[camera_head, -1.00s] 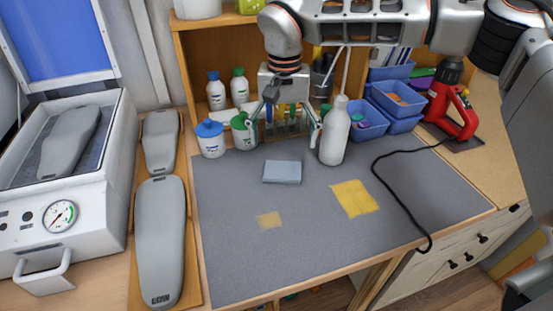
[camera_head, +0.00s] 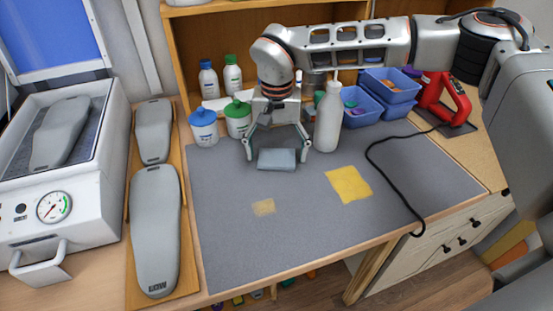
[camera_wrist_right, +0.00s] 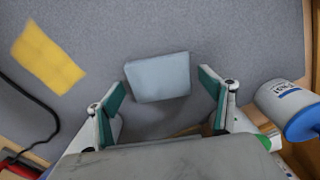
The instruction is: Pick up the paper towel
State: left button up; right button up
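The paper towel is a folded, pale blue-grey pad (camera_head: 277,159) lying flat on the grey mat (camera_head: 225,240); it also shows in the right wrist view (camera_wrist_right: 158,77). My right gripper (camera_head: 278,155) is open, its fingers spread on either side of the pad. In the right wrist view, my right gripper's green-lined fingertips (camera_wrist_right: 162,88) stand apart with the pad between and just beyond them, and nothing is gripped. My left gripper is not in view.
A white bottle (camera_head: 328,118) stands close to the gripper's right finger. A green-lidded jar (camera_head: 238,119) and a blue-lidded jar (camera_head: 203,128) stand to its left. A yellow cloth (camera_head: 348,184) and a black cable (camera_head: 388,190) lie on the right.

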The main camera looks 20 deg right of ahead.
aim_at(276, 158)
jog(key=c, duration=0.5)
notch_tip(276, 158, up, 10)
dwell(0.4)
jog(key=shift+a+p, duration=0.1)
jog(key=shift+p, duration=0.2)
jog(key=shift+c, duration=1.1)
